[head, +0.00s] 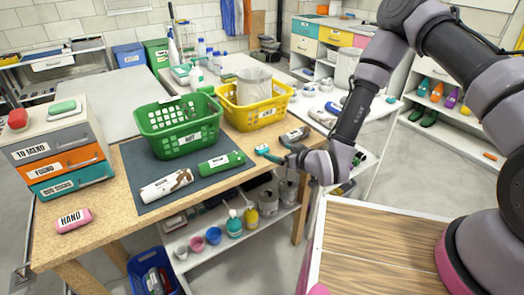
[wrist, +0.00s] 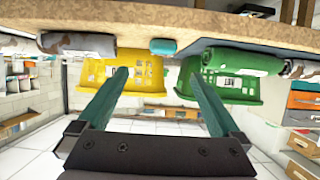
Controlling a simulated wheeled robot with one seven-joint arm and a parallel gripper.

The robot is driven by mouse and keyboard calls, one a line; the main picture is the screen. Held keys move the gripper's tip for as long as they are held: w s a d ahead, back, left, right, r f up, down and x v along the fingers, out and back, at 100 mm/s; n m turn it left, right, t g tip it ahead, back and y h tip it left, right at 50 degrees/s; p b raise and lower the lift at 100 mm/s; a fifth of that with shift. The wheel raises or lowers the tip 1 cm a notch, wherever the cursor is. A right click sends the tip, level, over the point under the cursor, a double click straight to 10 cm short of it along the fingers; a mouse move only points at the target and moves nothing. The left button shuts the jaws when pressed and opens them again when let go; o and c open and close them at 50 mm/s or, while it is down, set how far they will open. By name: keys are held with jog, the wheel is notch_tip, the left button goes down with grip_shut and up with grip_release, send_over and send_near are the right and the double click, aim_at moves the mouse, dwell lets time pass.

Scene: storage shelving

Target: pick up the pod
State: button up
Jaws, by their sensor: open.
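No item in view is clearly marked as the pod. A small teal piece (head: 262,149) lies near the table's front edge in the head view, and it also shows in the wrist view (wrist: 163,46). My gripper (head: 274,157) is right beside it at the table's right part. In the wrist view, which looks upside down, my gripper (wrist: 158,66) has its two teal fingers wide apart with nothing between them. The teal piece lies beyond the fingertips, roughly centred between them. A grey cylinder (head: 295,134) lies just right of the teal piece.
A green basket (head: 180,140) and a yellow basket (head: 254,115) stand behind. A green cylinder (head: 221,162) and a white-brown cylinder (head: 166,186) lie on the dark mat (head: 130,165). Drawers (head: 60,150) and a pink piece (head: 73,220) are at left. Bottles and cans fill the lower shelf.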

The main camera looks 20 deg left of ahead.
jog(key=x, duration=1)
jog(key=shift+a+f, duration=0.35)
jog(key=shift+f, duration=0.1)
jog(key=c, duration=1.4)
